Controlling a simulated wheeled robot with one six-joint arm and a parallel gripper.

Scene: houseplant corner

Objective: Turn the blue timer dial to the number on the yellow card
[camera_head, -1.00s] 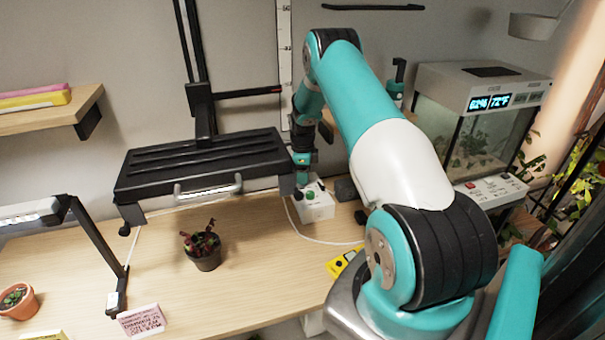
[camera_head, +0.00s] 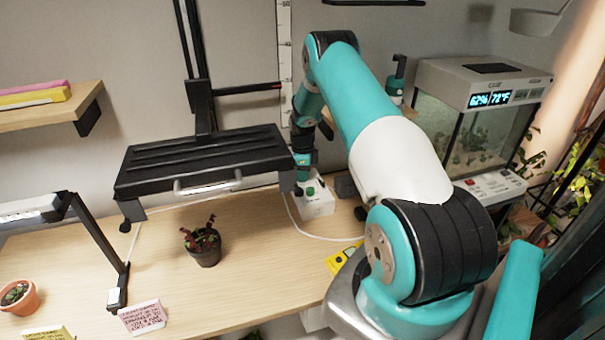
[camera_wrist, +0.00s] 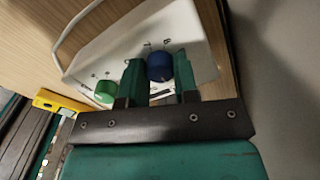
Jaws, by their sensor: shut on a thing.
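The white timer box (camera_head: 318,206) stands on the wooden table under my arm. It also fills the upper middle of the wrist view (camera_wrist: 110,52). Its blue dial (camera_wrist: 159,66) sits between my gripper's two green fingers (camera_wrist: 160,78), which are closed on its sides. A green dial (camera_wrist: 106,91) is on the same box, left of my fingers. The number the blue dial points to is too small to read. A yellow card (camera_head: 47,333) is cut off at the bottom left of the head view, and its writing is not legible.
A pink card (camera_head: 142,317) stands near the table front. A white-lidded terrarium (camera_head: 470,130) is at right. The table's front middle is clear.

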